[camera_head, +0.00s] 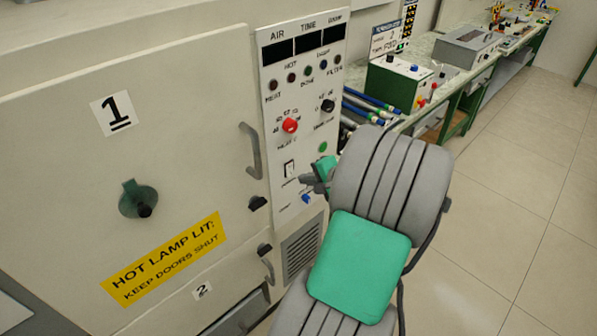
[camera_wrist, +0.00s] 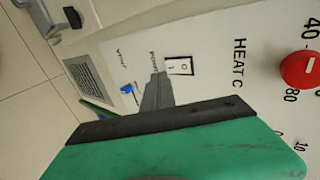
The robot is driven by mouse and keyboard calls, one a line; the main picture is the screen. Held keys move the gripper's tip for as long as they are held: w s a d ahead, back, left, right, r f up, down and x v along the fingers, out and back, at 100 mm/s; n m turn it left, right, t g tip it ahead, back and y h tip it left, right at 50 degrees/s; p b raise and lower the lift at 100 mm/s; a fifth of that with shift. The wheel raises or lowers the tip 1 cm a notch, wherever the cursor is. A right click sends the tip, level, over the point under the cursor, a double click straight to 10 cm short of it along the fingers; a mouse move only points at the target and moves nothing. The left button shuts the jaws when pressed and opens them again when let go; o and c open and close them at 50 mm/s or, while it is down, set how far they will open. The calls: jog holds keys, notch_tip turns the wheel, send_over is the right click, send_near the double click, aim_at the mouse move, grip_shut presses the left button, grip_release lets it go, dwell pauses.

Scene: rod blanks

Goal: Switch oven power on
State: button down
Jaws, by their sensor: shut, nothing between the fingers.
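The oven's control panel (camera_head: 262,95) stands beside its large door. A white rocker switch (camera_head: 289,170) in a dark frame sits low on the panel. The same rocker switch (camera_wrist: 179,66) shows in the wrist view, with a printed label beside it that seems to read "POWER". My gripper (camera_head: 308,181) is shut and empty, just right of the switch and in front of the panel. In the wrist view my gripper's tips (camera_wrist: 158,80) point at the panel close beside the switch. I cannot tell whether they touch the panel. Which way the rocker is pressed is unclear.
A red knob (camera_head: 290,125) and a black knob (camera_head: 327,105) sit above the switch. A small blue knob (camera_head: 306,198) is below it. Door handles (camera_head: 251,150) stick out at left. A green-framed bench (camera_head: 455,98) stands at right, with open floor in front.

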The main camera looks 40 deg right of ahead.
aim_at(291, 169)
jog(key=shift+w+f, duration=0.1)
jog(key=shift+w, duration=1.6)
jog(key=shift+a, duration=0.1)
jog(key=shift+w+f, duration=0.1)
jog(key=shift+w, duration=0.05)
jog(key=shift+r+p, duration=0.9)
jog(key=shift+r, duration=0.05)
